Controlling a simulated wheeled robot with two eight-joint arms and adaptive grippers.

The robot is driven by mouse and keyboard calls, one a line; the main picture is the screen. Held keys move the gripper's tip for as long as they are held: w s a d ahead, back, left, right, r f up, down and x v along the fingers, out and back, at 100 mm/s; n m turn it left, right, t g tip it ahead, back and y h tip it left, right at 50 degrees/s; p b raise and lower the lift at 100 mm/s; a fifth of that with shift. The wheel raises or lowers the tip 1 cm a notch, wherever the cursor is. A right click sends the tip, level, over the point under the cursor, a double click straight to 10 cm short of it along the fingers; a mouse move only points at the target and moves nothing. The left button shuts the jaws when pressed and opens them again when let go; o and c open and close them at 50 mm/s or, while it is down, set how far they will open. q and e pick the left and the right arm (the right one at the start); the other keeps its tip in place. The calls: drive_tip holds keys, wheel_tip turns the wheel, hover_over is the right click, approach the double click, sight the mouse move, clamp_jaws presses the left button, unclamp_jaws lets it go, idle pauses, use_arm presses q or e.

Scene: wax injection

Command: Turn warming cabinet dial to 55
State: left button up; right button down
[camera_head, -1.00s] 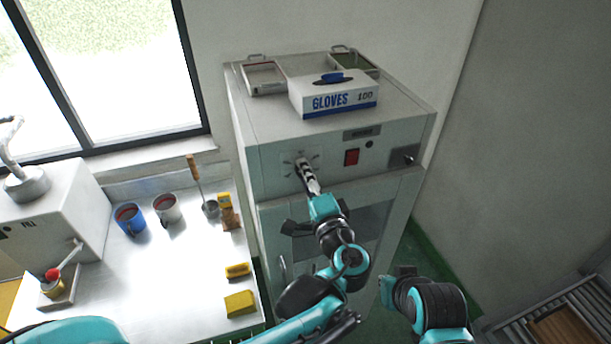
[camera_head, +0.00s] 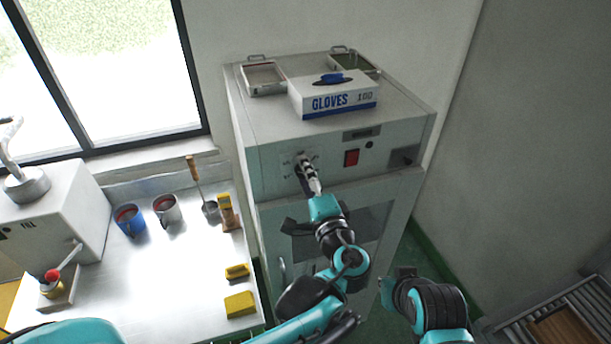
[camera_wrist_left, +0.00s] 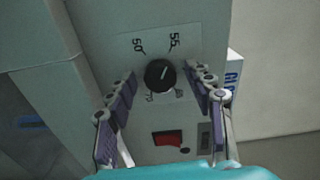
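The warming cabinet (camera_head: 290,130) stands at the centre of the head view, with its control panel on the upper front. In the left wrist view, its black round dial (camera_wrist_left: 160,75) sits on a pale plate marked 50 and 55. A light mark on the dial appears to point up and slightly right, towards 55. My left gripper (camera_wrist_left: 166,92) is open, its fingers either side of the dial with visible gaps. In the head view, my left gripper (camera_head: 309,172) covers most of the dial. My right gripper (camera_head: 392,286) is low, right of the cabinet front; its fingers are unclear.
A red switch (camera_head: 351,157) is right of the dial. A glove box (camera_head: 335,98) and two metal trays (camera_head: 264,91) sit on the cabinet top. A steel bench (camera_head: 185,270) with cups and yellow blocks stands left. Rollers (camera_head: 530,315) are at lower right.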

use_arm(q)
drive_tip(key=v, duration=1.2)
drive_tip(key=shift+a, duration=0.1)
drive_tip(key=w+a+f+n+g+b, duration=0.2)
drive_tip(key=a+f+g, duration=0.2)
drive_tip(key=a+f, duration=0.35)
drive_tip(key=s+a+f+n+g+h+b, duration=0.2)
drive_tip(key=s+a+f+n+g+b, duration=0.1)
drive_tip(key=a+f, duration=0.4)
drive_tip(key=s+a+f+n+g+h+b, duration=0.3)
drive_tip(key=s+a+f+n, duration=0.3)
drive_tip(key=f+n, duration=0.2)
drive_tip(key=shift+s+a+f+n+h+b, duration=0.25)
drive_tip(key=shift+a+n+h+b, duration=0.05)
drive_tip(key=shift+a+b, duration=0.15)
